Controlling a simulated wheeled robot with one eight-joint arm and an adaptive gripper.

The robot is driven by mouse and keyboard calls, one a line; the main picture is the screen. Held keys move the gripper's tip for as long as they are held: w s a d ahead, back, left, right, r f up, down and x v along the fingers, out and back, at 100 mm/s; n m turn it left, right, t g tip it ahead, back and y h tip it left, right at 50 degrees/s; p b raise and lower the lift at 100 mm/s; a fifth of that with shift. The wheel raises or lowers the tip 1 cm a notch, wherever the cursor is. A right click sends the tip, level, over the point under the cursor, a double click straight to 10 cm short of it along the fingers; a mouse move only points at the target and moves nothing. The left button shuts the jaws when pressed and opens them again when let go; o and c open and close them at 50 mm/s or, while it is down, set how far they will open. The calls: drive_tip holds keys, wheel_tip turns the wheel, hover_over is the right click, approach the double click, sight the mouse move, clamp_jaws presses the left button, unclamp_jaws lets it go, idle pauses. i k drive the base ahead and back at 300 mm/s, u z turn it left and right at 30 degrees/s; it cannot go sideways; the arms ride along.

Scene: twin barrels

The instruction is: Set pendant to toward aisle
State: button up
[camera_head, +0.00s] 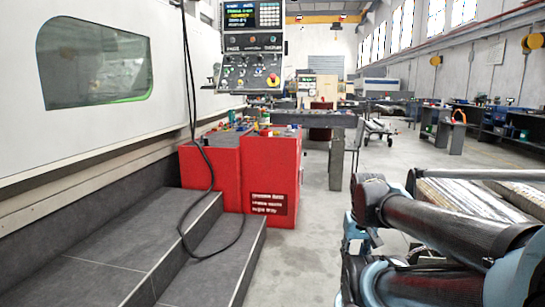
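The pendant (253,45) is a dark control panel with a lit screen at the top and knobs and buttons below. It hangs at the upper middle, beside the white machine, and its screen and buttons face my camera. A red emergency button (273,80) sits at its lower right. A black cable (187,90) hangs down along its left side. The pendant's top is cut off by the picture edge. My folded arm fills the lower right, apart from the pendant. I cannot make out any gripper fingers.
The white machine (100,120) with a dark window stands at left. Dark tiled steps (120,255) run along its base, with cable looped over them. A red cabinet (271,175) stands below the pendant. Workbenches (485,125) line the far right.

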sight(243, 19)
drive_tip(key=z, duration=0.15)
drive_tip(key=i, duration=1.9)
drive_tip(key=u, duration=1)
drive_tip(key=k, duration=0.65)
drive_tip(key=z, duration=0.3)
drive_tip(key=i, duration=0.8)
drive_tip(key=z, duration=0.15)
